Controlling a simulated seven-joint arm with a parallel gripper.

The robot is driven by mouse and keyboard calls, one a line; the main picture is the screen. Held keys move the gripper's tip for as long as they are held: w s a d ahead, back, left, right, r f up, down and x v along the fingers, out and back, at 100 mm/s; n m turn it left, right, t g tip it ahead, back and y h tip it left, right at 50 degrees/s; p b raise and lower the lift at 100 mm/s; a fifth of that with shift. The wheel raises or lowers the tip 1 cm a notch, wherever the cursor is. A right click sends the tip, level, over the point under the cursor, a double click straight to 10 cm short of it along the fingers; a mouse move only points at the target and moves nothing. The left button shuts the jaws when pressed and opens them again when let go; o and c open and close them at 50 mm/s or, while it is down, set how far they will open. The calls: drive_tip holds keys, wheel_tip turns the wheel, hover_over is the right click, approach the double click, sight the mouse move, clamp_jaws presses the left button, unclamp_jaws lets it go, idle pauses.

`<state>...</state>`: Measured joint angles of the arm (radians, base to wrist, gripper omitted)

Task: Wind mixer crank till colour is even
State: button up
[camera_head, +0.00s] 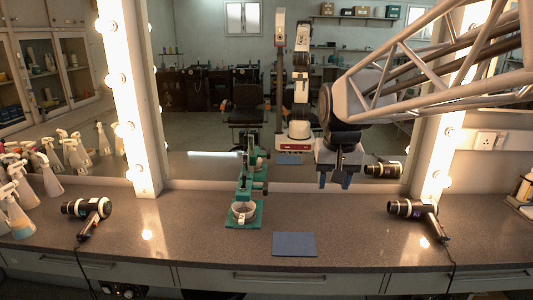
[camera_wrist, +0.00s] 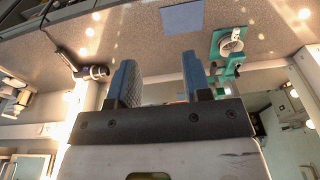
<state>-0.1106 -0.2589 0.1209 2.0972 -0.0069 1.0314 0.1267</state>
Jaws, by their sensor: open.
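The mixer is a green stand (camera_head: 246,190) on a green base, on the counter in front of the mirror. A white bowl (camera_head: 243,211) sits on its base. It also shows at the upper right of the wrist view (camera_wrist: 229,45). A small dark knob or handle (camera_head: 262,187) sticks out to the right of the stand; I cannot tell surely whether it is the crank. The colour in the bowl is too small to tell. My gripper (camera_head: 336,182) is open and empty, raised above the counter, right of the mixer. Its blue fingertips show apart in the wrist view (camera_wrist: 155,75).
A blue-grey mat (camera_head: 294,244) lies at the counter's front. Hair dryers lie at left (camera_head: 88,211) and right (camera_head: 418,211). Several spray bottles (camera_head: 20,200) crowd the far left. The mirror (camera_head: 210,120) with lit bulbs stands behind and reflects the mixer. Counter around the mat is clear.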

drive_tip(key=w+a, duration=0.5)
drive_tip(key=w, duration=0.6)
drive_tip(key=g, duration=0.2)
approach(244, 173)
drive_tip(key=shift+s+d+f, duration=0.15)
drive_tip(key=shift+s, duration=0.3)
drive_tip(key=shift+w+a+f, duration=0.2)
drive_tip(key=shift+w+a, duration=0.05)
drive_tip(key=shift+f, duration=0.15)
drive_tip(key=shift+f, duration=4.25)
drive_tip(key=shift+f, duration=0.35)
drive_tip(key=shift+c, duration=0.3)
drive_tip(key=c, duration=0.7)
